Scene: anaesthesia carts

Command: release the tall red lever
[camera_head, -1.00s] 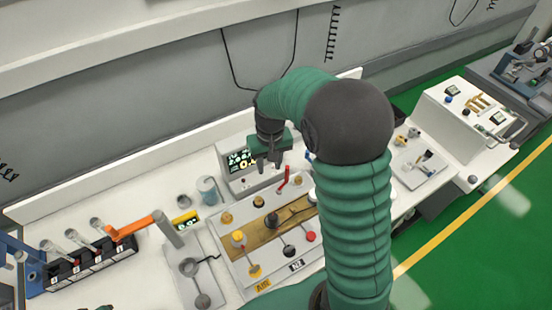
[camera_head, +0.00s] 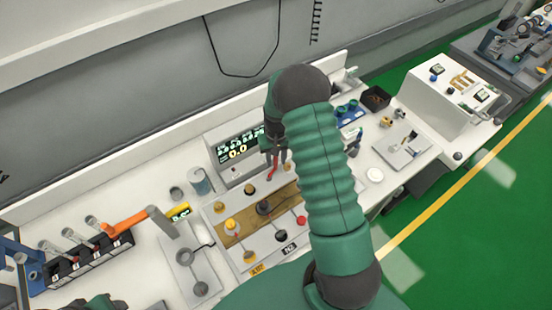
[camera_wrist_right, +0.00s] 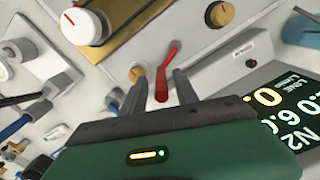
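The tall red lever (camera_head: 272,173) stands on the white panel with knobs, below the lit display. In the right wrist view the lever (camera_wrist_right: 163,80) shows between my two fingertips, with a gap on each side. My right gripper (camera_head: 275,157) points down at the lever's upper part and is open. In the wrist view, the right gripper (camera_wrist_right: 162,80) holds nothing. Whether a finger touches the lever cannot be told. A dark green piece of my left arm shows at the bottom left edge in the head view; its fingers cannot be made out.
The lit display box (camera_head: 237,145) stands close behind the lever. An orange handle (camera_head: 127,224) lies to the left. A grey tray (camera_head: 408,150) is at the right.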

